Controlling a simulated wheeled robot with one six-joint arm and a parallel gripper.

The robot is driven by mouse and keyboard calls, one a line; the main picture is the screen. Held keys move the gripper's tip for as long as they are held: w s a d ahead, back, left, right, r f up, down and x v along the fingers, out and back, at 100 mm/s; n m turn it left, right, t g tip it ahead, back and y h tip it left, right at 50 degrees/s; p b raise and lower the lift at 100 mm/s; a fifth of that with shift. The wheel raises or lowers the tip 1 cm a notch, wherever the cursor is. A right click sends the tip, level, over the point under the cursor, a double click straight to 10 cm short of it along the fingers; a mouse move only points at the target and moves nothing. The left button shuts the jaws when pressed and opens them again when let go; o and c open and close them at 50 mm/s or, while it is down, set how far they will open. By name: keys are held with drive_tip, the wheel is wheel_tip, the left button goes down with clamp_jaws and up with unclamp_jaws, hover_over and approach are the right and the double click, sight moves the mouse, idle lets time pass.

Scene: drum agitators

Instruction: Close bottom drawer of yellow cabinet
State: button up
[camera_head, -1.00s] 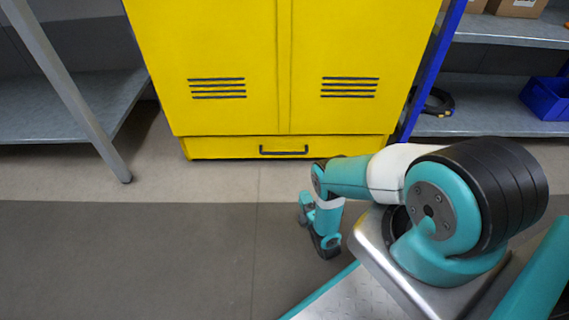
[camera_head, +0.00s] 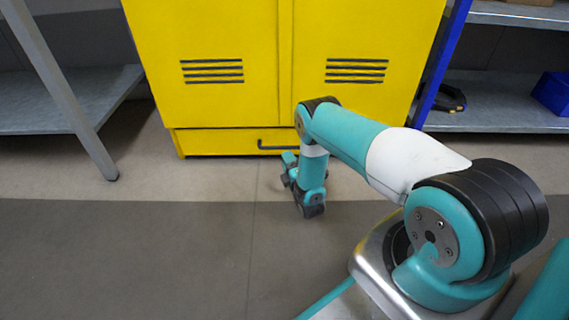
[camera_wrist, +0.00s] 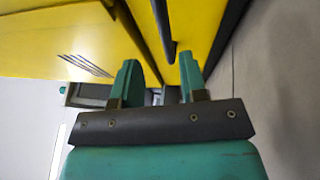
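The yellow cabinet (camera_head: 215,95) stands ahead with two louvred doors. Its bottom drawer (camera_head: 215,143) is a low yellow front with a black bar handle (camera_head: 268,147), partly hidden by my arm. Any gap behind the drawer front is too small to judge in the head view. In the wrist view the drawer front (camera_wrist: 205,25) and the handle (camera_wrist: 162,25) are just beyond my fingers. My gripper (camera_head: 287,171) is low in front of the drawer, near the handle. In the wrist view my gripper (camera_wrist: 158,75) is open and empty, its two teal fingers apart.
A grey metal shelf (camera_head: 70,95) with a slanted leg stands at the left. A blue-framed shelf (camera_head: 495,110) at the right holds a blue bin (camera_head: 553,92) and a dark coiled item (camera_head: 451,98). The floor (camera_head: 130,250) at front left is clear.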

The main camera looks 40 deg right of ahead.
drive_tip(key=shift+b+x, duration=0.4)
drive_tip(key=shift+x, duration=0.95)
clamp_jaws()
drive_tip(key=c, duration=0.7)
unclamp_jaws()
drive_tip(key=o, duration=0.7)
